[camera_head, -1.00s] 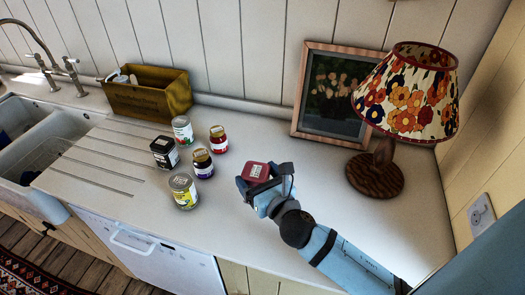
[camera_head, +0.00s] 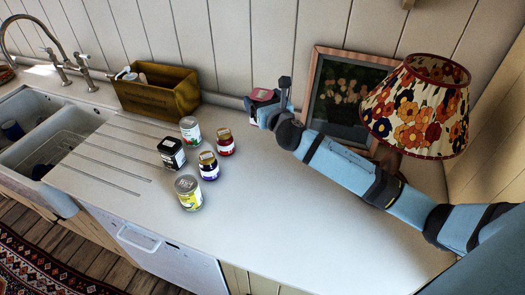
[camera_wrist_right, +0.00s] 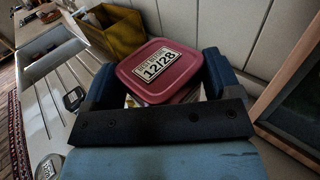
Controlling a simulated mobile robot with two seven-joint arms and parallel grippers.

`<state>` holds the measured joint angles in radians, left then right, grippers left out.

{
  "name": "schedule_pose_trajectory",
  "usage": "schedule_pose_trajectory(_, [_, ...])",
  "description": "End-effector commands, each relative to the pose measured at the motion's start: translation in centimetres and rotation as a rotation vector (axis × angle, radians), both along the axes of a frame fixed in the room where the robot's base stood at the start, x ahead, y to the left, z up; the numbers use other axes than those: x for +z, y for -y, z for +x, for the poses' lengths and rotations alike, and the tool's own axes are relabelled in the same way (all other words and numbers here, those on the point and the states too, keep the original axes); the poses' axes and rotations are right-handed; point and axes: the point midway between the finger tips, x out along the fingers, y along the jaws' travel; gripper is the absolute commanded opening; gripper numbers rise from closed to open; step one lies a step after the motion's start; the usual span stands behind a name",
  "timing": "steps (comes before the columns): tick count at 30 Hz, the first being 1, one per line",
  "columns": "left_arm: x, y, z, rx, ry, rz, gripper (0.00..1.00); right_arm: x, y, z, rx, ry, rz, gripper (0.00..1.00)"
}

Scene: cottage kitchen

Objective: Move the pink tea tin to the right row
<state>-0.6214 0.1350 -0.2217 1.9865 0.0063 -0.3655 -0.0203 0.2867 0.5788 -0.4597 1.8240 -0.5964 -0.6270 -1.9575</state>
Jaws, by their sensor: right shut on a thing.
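My right gripper (camera_head: 268,107) is shut on the pink tea tin (camera_head: 262,95), which is near the back wall, left of the framed picture. In the right wrist view the tin's pink-red lid (camera_wrist_right: 160,66) faces the camera, with a printed date label, between the two fingers. In the head view the fingers and wrist hide much of the tin's body, and I cannot tell whether its base touches the counter. A red-labelled jar (camera_head: 225,142) and a purple-labelled jar (camera_head: 209,166) stand left of the gripper. My left gripper is not in view.
The framed picture (camera_head: 345,95) and flowered lamp (camera_head: 420,108) are at right. The front middle counter (camera_head: 290,220) is clear.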

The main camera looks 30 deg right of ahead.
Motion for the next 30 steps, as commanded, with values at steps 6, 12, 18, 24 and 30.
schedule_pose_trajectory(6, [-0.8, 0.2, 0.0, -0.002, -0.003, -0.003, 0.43, -6.5, -0.1, -0.1, -0.001, -0.006, 0.006, 0.53])
schedule_pose_trajectory(12, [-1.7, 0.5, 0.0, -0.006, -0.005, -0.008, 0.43, -11.4, -0.1, -0.1, -0.001, -0.002, 0.004, 0.53])
schedule_pose_trajectory(18, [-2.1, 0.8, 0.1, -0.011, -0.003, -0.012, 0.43, -13.4, -0.1, -0.1, 0.000, 0.001, 0.002, 0.53])
schedule_pose_trajectory(24, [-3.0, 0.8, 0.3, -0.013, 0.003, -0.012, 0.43, -16.2, -0.1, -0.1, -0.001, 0.000, 0.004, 0.53])
schedule_pose_trajectory(30, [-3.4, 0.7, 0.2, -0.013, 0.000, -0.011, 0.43, -17.3, 0.0, -0.1, 0.000, 0.001, 0.001, 0.53])
